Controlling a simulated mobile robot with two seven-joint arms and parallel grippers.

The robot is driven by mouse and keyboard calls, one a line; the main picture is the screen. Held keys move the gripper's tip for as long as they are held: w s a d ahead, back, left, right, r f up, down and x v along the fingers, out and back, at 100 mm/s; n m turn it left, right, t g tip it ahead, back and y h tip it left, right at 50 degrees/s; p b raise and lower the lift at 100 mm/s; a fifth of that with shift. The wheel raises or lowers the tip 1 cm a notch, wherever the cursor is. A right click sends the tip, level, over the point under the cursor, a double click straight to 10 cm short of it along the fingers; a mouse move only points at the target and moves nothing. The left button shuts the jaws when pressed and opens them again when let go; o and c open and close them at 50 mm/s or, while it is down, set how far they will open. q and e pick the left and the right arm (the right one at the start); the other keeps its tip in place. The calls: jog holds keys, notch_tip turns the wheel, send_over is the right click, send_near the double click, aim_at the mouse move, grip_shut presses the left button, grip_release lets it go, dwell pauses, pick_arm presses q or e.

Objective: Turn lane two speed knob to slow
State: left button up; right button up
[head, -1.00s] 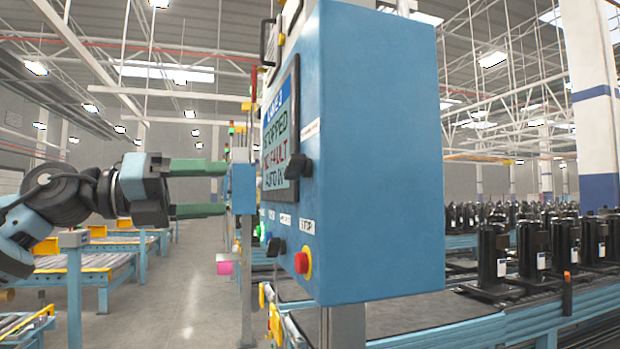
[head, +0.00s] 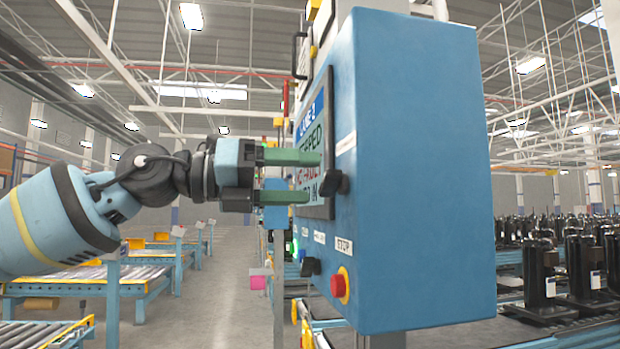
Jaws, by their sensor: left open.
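A blue control box (head: 420,170) stands at the centre right, its front seen at a steep slant. Its screen (head: 314,120) has a blue header starting "LANE"; the lane number is hard to read. A black knob (head: 336,184) sticks out beside the screen's lower right. A second black knob (head: 311,267) sits lower, near small labels I cannot read. I cannot tell which one sets speed. My left gripper (head: 314,178) is open and empty, green fingers one above the other, in front of the screen and left of the upper knob. It hides part of the screen. My right gripper is not in view.
A red stop button (head: 340,285) juts from the box's lower front, with a green lit button (head: 294,250) farther along. Roller conveyors (head: 110,275) stand at the left. Black compressors (head: 540,270) stand behind at the right. The aisle floor (head: 215,300) is clear.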

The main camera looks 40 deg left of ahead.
aim_at(333, 184)
pick_arm(q)
jog(key=shift+x, duration=1.3)
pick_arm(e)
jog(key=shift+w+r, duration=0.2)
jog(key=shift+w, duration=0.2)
pick_arm(q)
jog(key=c, duration=0.9)
jog(key=shift+c, duration=0.4)
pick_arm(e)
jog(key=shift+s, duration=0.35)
